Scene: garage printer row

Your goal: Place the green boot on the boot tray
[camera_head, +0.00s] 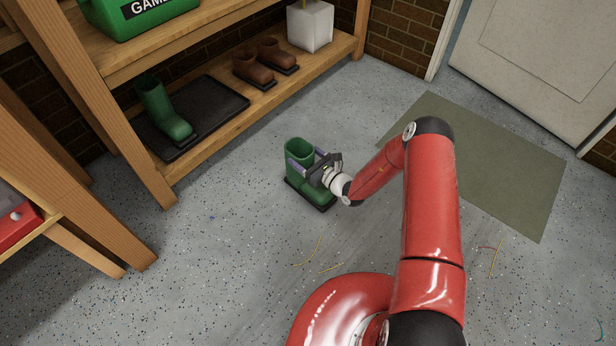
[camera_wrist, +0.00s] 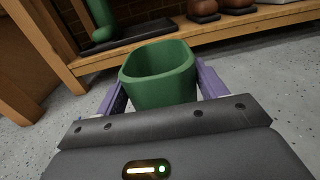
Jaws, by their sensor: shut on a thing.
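A green boot (camera_head: 299,158) with a dark sole stands upright on or just above the floor; I cannot tell which. My gripper (camera_head: 306,166) is shut on its shaft, one finger on each side. The wrist view shows the boot's open top (camera_wrist: 160,75) between the purple fingers (camera_wrist: 160,90). The black boot tray (camera_head: 232,98) lies on the low wooden shelf at the left. Another green boot (camera_head: 162,110) stands on the tray's left part; the tray's right part is bare.
Brown boots (camera_head: 265,62) stand right of the tray, near a white planter (camera_head: 310,26). An upper shelf (camera_head: 150,58) with a green box (camera_head: 140,14) overhangs the tray. A wooden post (camera_head: 125,130) stands at the shelf's front left. Floor between boot and shelf is clear.

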